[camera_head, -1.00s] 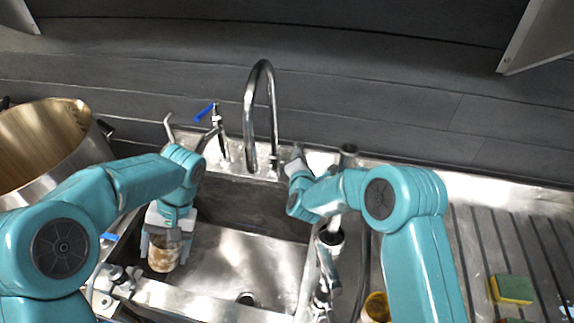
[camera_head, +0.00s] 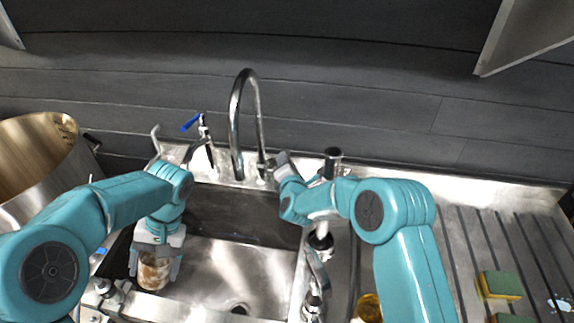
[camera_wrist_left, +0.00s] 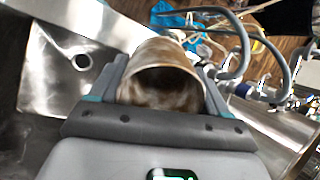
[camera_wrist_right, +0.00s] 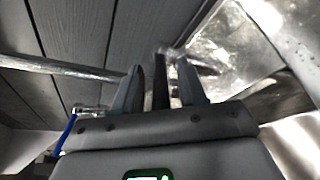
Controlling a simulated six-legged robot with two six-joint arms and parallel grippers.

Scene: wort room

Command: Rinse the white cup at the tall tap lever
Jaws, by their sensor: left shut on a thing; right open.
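The white cup (camera_head: 153,271), stained brown, is held between the fingers of my left gripper (camera_head: 156,262) over the front left part of the sink (camera_head: 215,265). In the left wrist view the cup's (camera_wrist_left: 165,75) rim and stained surface show between the fingers (camera_wrist_left: 165,90). The tall tap (camera_head: 237,110) is a chrome gooseneck behind the sink. My right gripper (camera_head: 282,160) is beside the tall tap's base, on its right. In the right wrist view its fingers (camera_wrist_right: 166,88) are apart, with a dark upright bar (camera_wrist_right: 160,85) between them. I cannot tell whether they touch it.
A smaller tap with a blue lever (camera_head: 191,123) stands left of the tall tap. A large metal pot (camera_head: 40,155) is at the left. Right of the sink are a spray fitting (camera_head: 320,243), an amber jar (camera_head: 370,306), a sponge (camera_head: 500,285) and the ribbed drainboard (camera_head: 465,240).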

